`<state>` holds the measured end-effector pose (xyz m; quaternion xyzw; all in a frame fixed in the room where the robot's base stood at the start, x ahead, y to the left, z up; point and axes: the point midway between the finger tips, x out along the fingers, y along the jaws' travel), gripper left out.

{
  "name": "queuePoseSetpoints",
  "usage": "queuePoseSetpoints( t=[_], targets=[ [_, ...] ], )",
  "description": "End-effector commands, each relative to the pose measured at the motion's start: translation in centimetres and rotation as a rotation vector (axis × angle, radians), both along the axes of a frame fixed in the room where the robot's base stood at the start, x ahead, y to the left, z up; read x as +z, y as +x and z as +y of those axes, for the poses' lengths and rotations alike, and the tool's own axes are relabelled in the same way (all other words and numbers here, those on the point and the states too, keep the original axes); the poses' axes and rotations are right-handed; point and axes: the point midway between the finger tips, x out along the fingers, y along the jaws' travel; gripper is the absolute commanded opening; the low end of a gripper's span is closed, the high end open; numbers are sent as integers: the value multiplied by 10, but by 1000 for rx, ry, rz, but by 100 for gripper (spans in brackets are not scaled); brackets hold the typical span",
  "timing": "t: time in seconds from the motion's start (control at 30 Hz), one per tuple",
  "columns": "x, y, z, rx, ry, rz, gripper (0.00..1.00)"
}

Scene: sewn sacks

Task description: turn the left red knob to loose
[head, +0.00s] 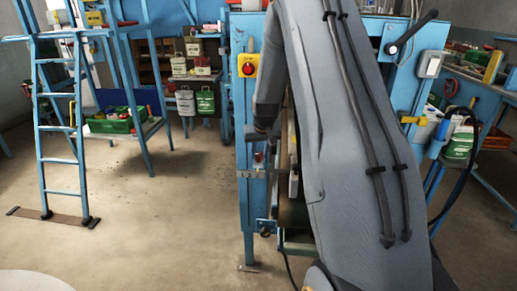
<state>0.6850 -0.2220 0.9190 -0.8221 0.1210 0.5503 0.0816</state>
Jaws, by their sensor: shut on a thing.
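A blue machine (244,205) stands in the middle of the head view, largely hidden behind my grey arm. A small red knob (258,156) shows on its narrow front, just above a grey horizontal bar. My gripper (259,148) is at this knob, pointing down the front, and appears shut on it. The fingers are small and dark here, so the exact grip and the knob's turn angle cannot be made out. Any other red knob to the right is hidden by my arm.
A yellow box with a red button (248,66) sits higher on the machine front. A blue ladder (60,130) and rack stand at the left, with a green crate (115,121). A black-handled lever (412,32) juts out at upper right. The floor left of the machine is clear.

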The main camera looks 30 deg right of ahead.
Motion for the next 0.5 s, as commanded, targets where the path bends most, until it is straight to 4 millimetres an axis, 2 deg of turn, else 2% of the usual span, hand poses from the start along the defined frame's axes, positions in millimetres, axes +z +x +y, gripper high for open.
queuePoseSetpoints(
  t=[0.03,0.5],
  targets=[
    [0,-2,-6,25,0,0,7],
    [-4,2,-9,329,-7,-6,7]
  ],
)
